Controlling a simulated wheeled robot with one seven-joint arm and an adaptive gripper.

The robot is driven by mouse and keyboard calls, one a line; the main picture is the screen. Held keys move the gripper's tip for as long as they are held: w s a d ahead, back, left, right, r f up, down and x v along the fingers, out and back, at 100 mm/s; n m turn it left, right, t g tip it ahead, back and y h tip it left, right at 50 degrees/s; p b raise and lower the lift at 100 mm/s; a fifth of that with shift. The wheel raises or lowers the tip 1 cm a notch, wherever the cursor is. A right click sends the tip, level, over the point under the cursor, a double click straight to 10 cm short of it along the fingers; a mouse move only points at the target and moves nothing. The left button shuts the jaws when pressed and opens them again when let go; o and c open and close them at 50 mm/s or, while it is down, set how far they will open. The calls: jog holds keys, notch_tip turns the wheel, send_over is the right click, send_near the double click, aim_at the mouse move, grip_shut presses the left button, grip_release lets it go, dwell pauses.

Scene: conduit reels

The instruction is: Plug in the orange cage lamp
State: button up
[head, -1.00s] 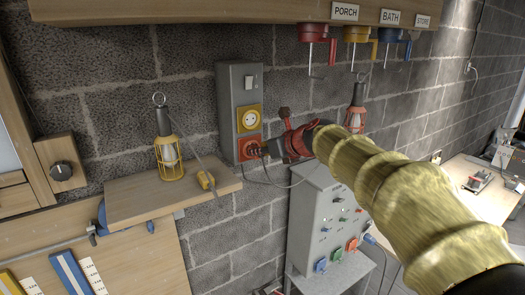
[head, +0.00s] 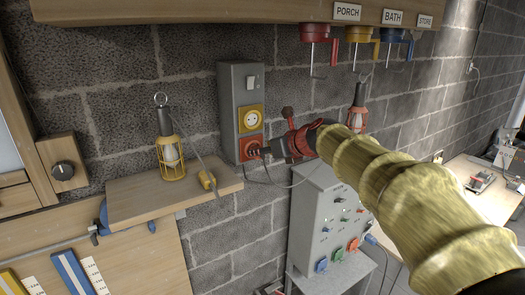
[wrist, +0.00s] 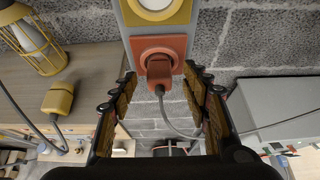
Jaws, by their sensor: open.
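The orange socket also shows in the head view (head: 250,143). My gripper (wrist: 160,88) is open, with its fingers on either side of and just below the plug, apart from it. In the head view my gripper (head: 275,151) is in front of the socket.
A yellow socket (head: 250,119) is above the orange one. A yellow cage lamp (head: 170,155) and its yellow plug (head: 207,180) are on the wooden shelf (head: 130,200) to the left. A grey panel box (head: 328,215) stands below right. Coloured hooks hang above.

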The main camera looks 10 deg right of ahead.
jog(key=v, duration=1.1)
jog(key=shift+s, duration=0.15)
